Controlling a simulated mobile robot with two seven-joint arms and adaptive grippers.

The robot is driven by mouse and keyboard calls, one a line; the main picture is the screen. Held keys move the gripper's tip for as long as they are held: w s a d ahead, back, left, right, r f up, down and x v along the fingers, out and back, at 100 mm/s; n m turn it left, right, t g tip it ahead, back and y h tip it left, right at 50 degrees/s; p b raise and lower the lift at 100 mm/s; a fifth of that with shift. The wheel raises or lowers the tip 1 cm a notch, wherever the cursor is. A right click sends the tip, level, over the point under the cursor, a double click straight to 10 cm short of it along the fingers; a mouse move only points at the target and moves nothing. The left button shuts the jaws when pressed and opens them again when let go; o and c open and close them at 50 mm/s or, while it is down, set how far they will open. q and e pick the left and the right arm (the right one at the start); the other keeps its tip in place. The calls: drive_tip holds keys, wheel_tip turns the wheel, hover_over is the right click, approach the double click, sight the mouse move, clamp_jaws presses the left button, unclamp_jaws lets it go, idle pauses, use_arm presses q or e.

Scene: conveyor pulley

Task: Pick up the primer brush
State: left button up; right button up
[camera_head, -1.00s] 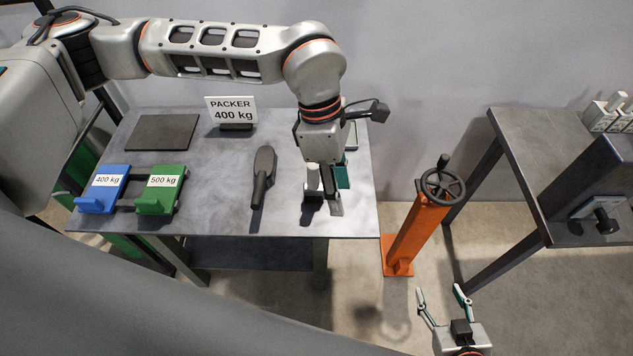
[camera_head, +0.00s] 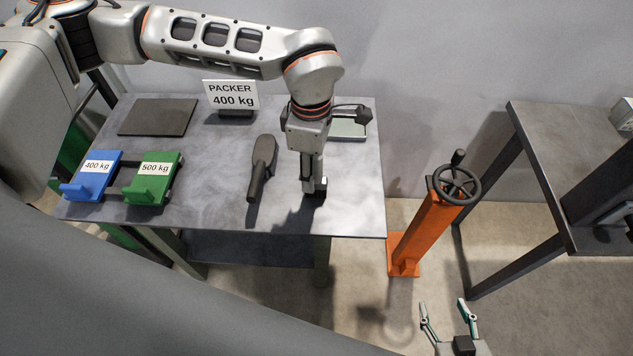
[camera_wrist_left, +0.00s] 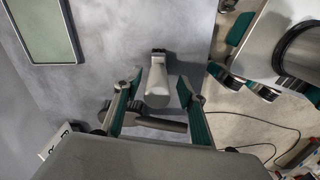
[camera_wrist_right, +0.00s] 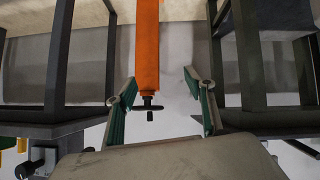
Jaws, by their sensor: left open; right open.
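The likely primer brush (camera_wrist_left: 158,85) has a pale grey tapering handle and a dark end. In the left wrist view it stands between my left gripper's fingers, with a gap on each side. In the head view, its dark base (camera_head: 319,190) shows low at the fingers, and the rest is mostly hidden. My left gripper (camera_head: 308,186) is open and points down over the table around the handle. My right gripper (camera_head: 443,308) is open and empty, low in front of the orange post. It also shows in the right wrist view (camera_wrist_right: 158,88).
A dark paddle-shaped tool (camera_head: 263,160) lies left of the brush on the grey table (camera_head: 220,190). A shallow tray (camera_head: 348,126) and the PACKER sign (camera_head: 231,97) are at the back. An orange handwheel post (camera_head: 430,225) stands right of the table.

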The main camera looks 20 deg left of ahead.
sight(316, 180)
use_arm(q)
drive_tip(key=f, duration=0.3)
drive_tip(key=f+b, duration=0.1)
drive_tip(key=shift+w+d+f, duration=0.25)
drive_tip(key=shift+d+f, duration=0.05)
drive_tip(key=shift+f, duration=0.15)
clamp_jaws()
drive_tip(key=shift+r, duration=0.2)
